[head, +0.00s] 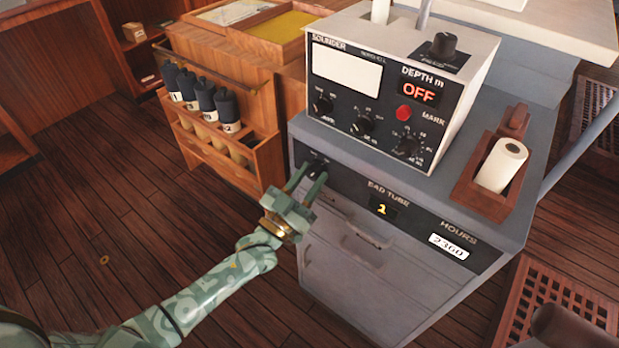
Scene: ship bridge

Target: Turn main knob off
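A dark knob (317,168) sits on the black strip (345,184) at the upper left of the grey cabinet's front, left of the "BAD TUBE" label. My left gripper (308,183) reaches up to it from the lower left. Its two fingers are parted, with a gap between them, and their tips are at the knob. The fingers partly cover the knob, and I cannot tell whether they touch it. The sounder box (385,97) stands on the cabinet, and its red depth display (420,92) reads "OFF". My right gripper is not in view.
The sounder box carries several black knobs, a red button (403,113) and a larger knob (444,45) on top. A wooden rack (225,140) with bottles stands left of the cabinet. The floor at left is open.

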